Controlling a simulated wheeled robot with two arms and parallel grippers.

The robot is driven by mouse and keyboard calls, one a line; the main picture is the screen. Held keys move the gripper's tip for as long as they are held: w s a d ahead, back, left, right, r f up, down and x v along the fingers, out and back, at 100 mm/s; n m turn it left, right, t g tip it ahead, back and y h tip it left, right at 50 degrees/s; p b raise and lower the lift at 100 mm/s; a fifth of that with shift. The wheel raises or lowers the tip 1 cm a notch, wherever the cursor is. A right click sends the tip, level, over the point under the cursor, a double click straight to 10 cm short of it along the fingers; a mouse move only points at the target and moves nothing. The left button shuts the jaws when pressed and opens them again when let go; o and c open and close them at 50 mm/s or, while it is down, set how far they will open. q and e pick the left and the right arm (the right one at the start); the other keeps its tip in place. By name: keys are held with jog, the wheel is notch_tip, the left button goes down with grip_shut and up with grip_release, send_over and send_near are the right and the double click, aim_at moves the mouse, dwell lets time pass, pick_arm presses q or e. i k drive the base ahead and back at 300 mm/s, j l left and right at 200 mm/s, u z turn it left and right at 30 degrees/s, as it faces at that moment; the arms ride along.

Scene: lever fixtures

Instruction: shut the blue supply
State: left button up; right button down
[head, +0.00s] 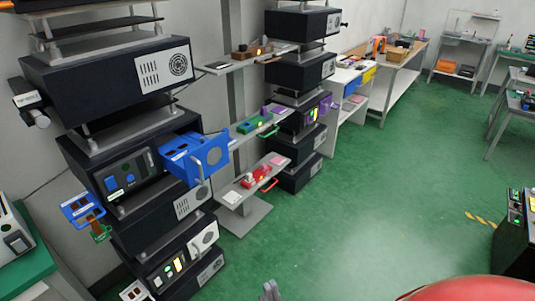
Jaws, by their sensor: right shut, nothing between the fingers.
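A blue box-shaped unit (178,160) sticks out from the dark equipment stack at left centre. A smaller blue plate (77,206) with labels is at the stack's lower left. My right gripper (270,291) shows only as grey fingertips at the bottom edge; it is shut and empty, well apart from the blue unit. My left gripper is not in view.
A red unit (256,176) with a red handle and a green unit (254,124) sit on pale shelves right of the blue unit. A purple unit (314,109) is on the second dark stack. Open green floor (370,210) lies at right. A black cabinet (518,240) stands far right.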

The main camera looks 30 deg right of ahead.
aim_at(193, 167)
jog(key=z, duration=0.45)
jog(key=i+l+z, duration=0.2)
jog(key=z, duration=0.3)
jog(key=i+z, duration=0.5)
